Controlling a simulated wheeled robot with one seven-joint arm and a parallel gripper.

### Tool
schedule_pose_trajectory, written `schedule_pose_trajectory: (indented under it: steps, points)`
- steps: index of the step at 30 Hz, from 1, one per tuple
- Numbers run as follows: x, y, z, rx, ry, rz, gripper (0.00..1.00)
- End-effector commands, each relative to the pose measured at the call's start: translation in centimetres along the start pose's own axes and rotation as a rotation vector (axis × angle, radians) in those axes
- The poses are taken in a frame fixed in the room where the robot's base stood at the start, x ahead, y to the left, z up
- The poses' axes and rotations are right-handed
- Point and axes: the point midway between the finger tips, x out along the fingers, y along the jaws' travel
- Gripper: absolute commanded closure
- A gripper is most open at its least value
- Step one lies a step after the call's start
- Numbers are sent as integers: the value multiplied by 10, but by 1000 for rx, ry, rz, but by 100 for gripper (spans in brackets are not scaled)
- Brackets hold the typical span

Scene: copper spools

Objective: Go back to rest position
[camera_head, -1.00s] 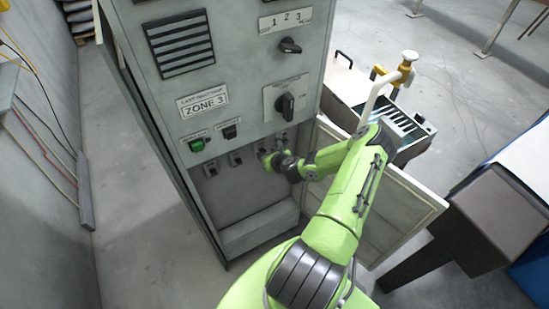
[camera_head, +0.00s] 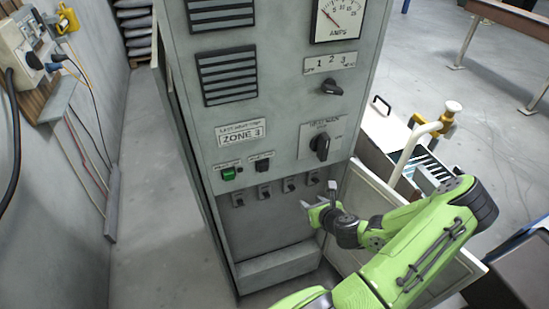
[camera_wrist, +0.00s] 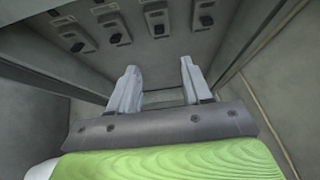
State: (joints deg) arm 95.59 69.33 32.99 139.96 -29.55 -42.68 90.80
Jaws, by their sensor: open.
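My gripper (camera_head: 318,194) is at the end of my green arm, in front of the lower opening of the grey cabinet (camera_head: 290,105). In the wrist view, the two pale fingers of my gripper (camera_wrist: 158,80) stand apart with nothing between them. A row of several small dark-tipped switches (camera_head: 264,191) lines the top of the opening, close to the gripper; they also show above the fingers in the wrist view (camera_wrist: 159,28). The gripper appears apart from the switches.
The open cabinet door (camera_head: 365,215) stands right beside my forearm. A cart (camera_head: 385,135) with a white handle is behind the door. A wall panel with plugs (camera_head: 30,45) and cables is at the left. Bare floor (camera_head: 165,150) lies between wall and cabinet.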

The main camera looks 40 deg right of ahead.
Motion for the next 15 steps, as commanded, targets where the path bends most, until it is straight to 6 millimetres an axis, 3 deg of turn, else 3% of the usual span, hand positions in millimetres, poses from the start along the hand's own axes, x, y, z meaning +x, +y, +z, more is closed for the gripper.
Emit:
schedule_pose_trajectory:
  steps: [5,8,11,15]
  points:
    - [0,0,0,-4,0,2,51]
    - [2,12,6,-119,12,45,51]
    - [2,44,17,-449,44,169,51]
    - [-12,98,32,-1060,88,387,51]
